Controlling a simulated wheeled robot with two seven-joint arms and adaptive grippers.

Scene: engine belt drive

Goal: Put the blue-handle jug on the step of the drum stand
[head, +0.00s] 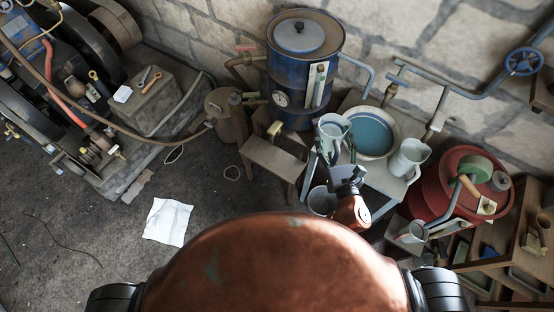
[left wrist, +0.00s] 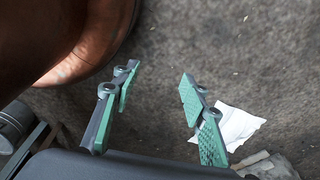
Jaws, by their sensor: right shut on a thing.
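My right gripper (head: 336,154) is shut on a pale metal jug (head: 332,127), which it holds up beside the basin, mouth facing the camera. The jug's handle is hidden or too small to make out, so I cannot tell its colour. The blue drum (head: 293,95) stands by the wall on the drum stand, to the left of the held jug. The stand's step, a wooden board (head: 273,160), sticks out in front of the drum and looks bare. My left gripper (left wrist: 158,82) is open and empty over the floor in the left wrist view.
A basin of blue water (head: 370,133) and another pale jug (head: 408,157) sit on a table to the right. A bucket (head: 322,201) is below. A red drum (head: 452,190) stands further right. White paper (head: 168,221) lies on open floor.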

